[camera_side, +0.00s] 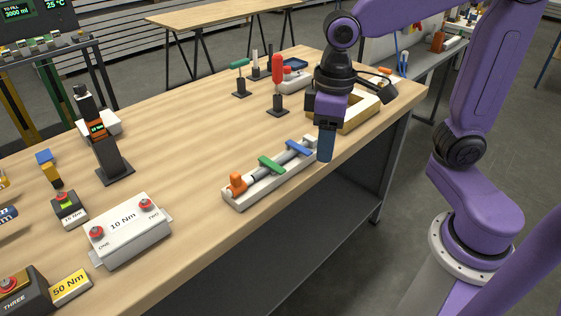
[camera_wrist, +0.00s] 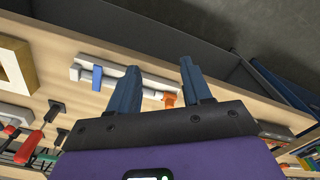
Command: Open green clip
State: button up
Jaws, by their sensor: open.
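The green clip (camera_side: 272,164) sits across the middle of a grey rod on a long white base (camera_side: 236,202) near the table's front edge. A blue clip (camera_side: 299,150) is on the same rod to its right, and an orange piece (camera_side: 237,184) is at the left end. My gripper (camera_side: 326,157) is to the right of the green clip, apart from it, pointing down near the base's right end. In the wrist view my gripper (camera_wrist: 159,66) is open with nothing between its fingers. The blue clip (camera_wrist: 97,77) and orange piece (camera_wrist: 170,99) show there; the green clip is not visible.
A light wooden frame (camera_side: 352,122) stands behind my gripper. Red-handled (camera_side: 277,80) and green-handled (camera_side: 239,76) tools stand at the back. A white 10 Nm box (camera_side: 130,232) is at the left front. Bare tabletop lies behind the white base.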

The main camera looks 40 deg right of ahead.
aim_at(280, 169)
jog(key=w+d+r+m, duration=0.1)
jog(key=w+r+m, duration=0.15)
jog(key=w, duration=0.45)
jog(key=w+r+m, duration=0.1)
jog(key=w+m, duration=0.3)
jog(key=w, duration=0.2)
notch_tip(280, 169, down, 17)
jog(key=shift+f, duration=0.1)
grip_shut()
